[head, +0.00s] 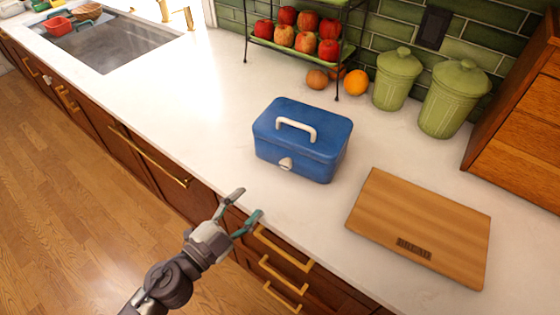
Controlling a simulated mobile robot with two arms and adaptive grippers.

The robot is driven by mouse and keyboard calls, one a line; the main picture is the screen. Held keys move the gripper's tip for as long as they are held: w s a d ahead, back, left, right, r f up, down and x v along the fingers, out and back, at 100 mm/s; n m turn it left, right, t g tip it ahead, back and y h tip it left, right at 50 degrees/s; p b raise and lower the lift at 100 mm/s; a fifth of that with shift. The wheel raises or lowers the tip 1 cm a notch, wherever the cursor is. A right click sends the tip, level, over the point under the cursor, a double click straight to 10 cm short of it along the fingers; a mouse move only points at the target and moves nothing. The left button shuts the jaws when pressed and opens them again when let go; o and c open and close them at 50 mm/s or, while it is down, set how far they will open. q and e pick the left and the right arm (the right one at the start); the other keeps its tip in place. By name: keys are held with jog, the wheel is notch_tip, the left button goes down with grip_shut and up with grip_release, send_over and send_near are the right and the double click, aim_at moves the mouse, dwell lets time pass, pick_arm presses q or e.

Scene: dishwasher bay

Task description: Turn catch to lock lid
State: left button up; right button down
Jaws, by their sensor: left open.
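A blue box (290,160) stands on the white counter near its front edge, its lid (330,128) down. The lid has a white handle on top (296,128). A small white catch (286,163) sits low on the front face of the box; its exact turn is too small to tell. My left gripper (248,208) is open and empty, in front of the counter edge, below and left of the catch and apart from the box. My right gripper is not in view.
A wooden board (420,222) lies right of the box. Green canisters (396,78) (453,98), loose fruit (356,82) and a rack of apples (306,42) stand behind. A sink (110,42) is at the far left. The white counter (185,95) left of the box is clear.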

pick_arm(q)
jog(key=p, duration=0.2)
send_near(284, 166)
jog(key=shift+w+d+r, duration=0.25)
jog(key=shift+w+r, duration=0.05)
jog(key=shift+r, duration=0.05)
jog(key=x, duration=0.5)
jog(key=p+x, duration=0.1)
jog(key=x, duration=0.2)
jog(key=shift+f, duration=0.3)
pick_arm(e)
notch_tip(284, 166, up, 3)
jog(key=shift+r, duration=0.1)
pick_arm(q)
grip_shut()
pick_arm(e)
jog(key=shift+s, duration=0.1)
